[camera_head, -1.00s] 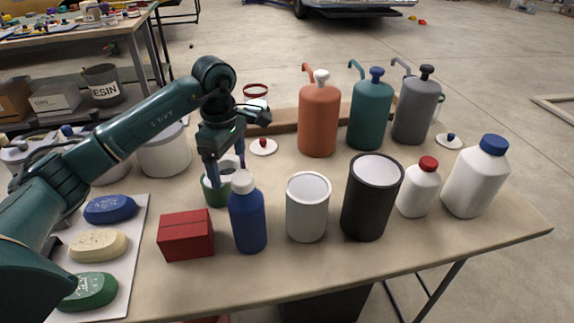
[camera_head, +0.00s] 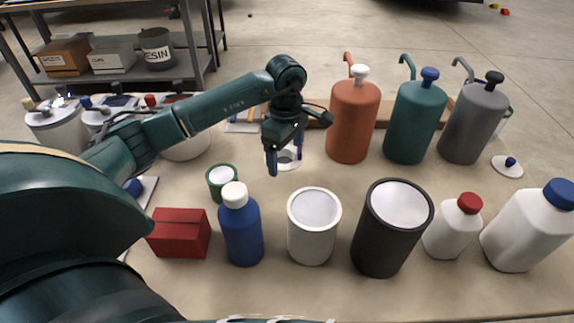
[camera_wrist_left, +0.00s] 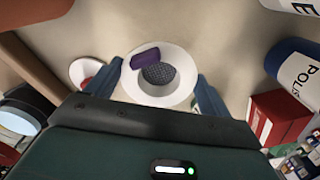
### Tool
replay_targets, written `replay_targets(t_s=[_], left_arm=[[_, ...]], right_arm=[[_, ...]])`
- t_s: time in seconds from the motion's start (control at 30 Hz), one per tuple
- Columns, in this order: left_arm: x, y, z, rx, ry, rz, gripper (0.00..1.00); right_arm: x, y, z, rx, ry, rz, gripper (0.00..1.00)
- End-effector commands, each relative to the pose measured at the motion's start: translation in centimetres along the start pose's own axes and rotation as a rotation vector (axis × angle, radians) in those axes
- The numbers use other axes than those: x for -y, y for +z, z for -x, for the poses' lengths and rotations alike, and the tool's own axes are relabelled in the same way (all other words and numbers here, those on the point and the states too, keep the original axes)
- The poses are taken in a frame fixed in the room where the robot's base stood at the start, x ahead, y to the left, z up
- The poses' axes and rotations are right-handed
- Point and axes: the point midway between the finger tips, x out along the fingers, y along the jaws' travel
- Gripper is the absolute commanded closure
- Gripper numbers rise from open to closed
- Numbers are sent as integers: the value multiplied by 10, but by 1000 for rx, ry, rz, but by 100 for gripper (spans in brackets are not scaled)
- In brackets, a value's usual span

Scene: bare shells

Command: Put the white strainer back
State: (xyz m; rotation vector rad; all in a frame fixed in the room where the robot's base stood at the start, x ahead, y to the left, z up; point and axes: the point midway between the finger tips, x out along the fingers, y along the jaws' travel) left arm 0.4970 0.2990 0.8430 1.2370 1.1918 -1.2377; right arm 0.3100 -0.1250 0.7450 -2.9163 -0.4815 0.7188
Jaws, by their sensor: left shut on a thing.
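The white strainer (camera_wrist_left: 184,62) has a broad white rim, a grey mesh centre and a purple tab (camera_wrist_left: 146,59). In the left wrist view it sits between the two fingers of my left gripper (camera_wrist_left: 160,82), which is shut on it. In the head view my left gripper (camera_head: 286,165) points down behind the white cup, and part of the white strainer (camera_head: 284,164) shows between its fingers. I cannot tell whether the strainer touches the table. A small green can (camera_head: 222,182), pale inside, stands to the gripper's left. My right gripper is not in view.
A red box (camera_head: 179,233), blue bottle (camera_head: 241,230), white cup (camera_head: 312,228) and black cup (camera_head: 391,229) stand in front. The orange dispenser (camera_head: 352,120) is close on the right. A white lid with a red knob (camera_wrist_left: 84,71) lies beside the strainer in the wrist view.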

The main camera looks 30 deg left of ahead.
Motion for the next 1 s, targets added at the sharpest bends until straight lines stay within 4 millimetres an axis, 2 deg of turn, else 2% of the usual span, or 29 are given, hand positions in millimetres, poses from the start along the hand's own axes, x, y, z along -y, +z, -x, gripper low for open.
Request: replay_targets(t_s=[0.33,0.7,0.73,0.93,1.0], left_arm=[[0,1,-39,2,-1,-1,44],[0,0,-45,0,1,-1,44],[0,0,-44,0,1,-1,17],[0,0,-43,0,1,-1,1],[0,0,-43,0,1,-1,0]], right_arm=[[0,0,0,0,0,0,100],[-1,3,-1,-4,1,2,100],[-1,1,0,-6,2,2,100],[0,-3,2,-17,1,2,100],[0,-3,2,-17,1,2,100]])
